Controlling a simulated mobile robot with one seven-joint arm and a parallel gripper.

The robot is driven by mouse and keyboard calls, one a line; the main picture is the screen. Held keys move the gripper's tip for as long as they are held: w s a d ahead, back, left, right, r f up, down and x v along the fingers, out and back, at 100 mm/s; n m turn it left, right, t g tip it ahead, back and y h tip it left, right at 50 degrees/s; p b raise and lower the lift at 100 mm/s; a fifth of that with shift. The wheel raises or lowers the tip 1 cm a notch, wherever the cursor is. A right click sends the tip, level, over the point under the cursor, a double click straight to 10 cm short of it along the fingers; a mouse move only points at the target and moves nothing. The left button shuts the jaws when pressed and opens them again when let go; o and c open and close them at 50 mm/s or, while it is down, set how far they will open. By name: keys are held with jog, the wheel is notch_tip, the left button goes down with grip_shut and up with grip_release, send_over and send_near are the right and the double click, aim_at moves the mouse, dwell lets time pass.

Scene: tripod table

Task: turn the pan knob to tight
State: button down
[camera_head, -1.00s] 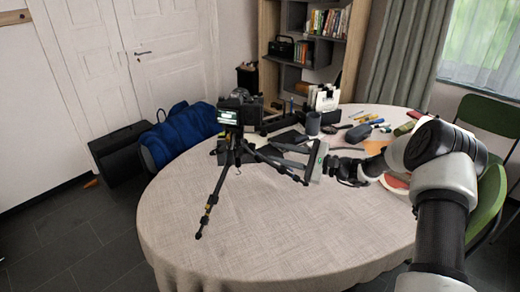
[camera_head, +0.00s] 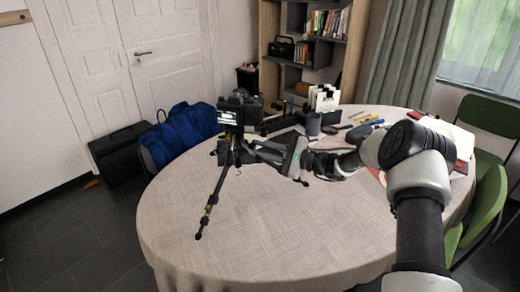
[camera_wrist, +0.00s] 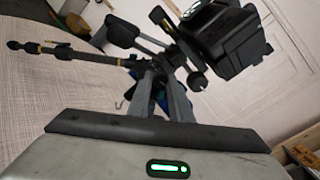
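A black camera (camera_head: 240,112) sits on a dark tripod (camera_head: 212,200) on the table. In the wrist view, the camera (camera_wrist: 225,40) is tilted at the top right, and a tripod leg (camera_wrist: 70,52) runs to the left. A flat dark handle (camera_wrist: 122,33) sticks out left of the head. A small round dark knob (camera_wrist: 197,83) lies just right of my fingertips; I cannot tell whether it is the pan knob. My gripper (camera_head: 254,151) is close to the tripod just below the head. Its two grey fingers (camera_wrist: 157,76) are apart, with no held thing visible between them. Contact is unclear.
The round table (camera_head: 290,225) has a clear cloth at the front. A dark cup (camera_head: 313,123), a white holder (camera_head: 324,98) and pens stand or lie behind my arm. Green chairs (camera_head: 489,205) are at the right. A blue bag (camera_head: 185,128) is beyond the table's left edge.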

jog(key=shift+m, duration=0.3)
jog(key=shift+m+p, duration=0.85)
jog(key=shift+m, duration=1.95)
jog(key=c, duration=1.9)
grip_release()
jog(key=v, duration=1.7)
jog(key=shift+s+d, duration=0.15)
jog(key=shift+d, duration=0.05)
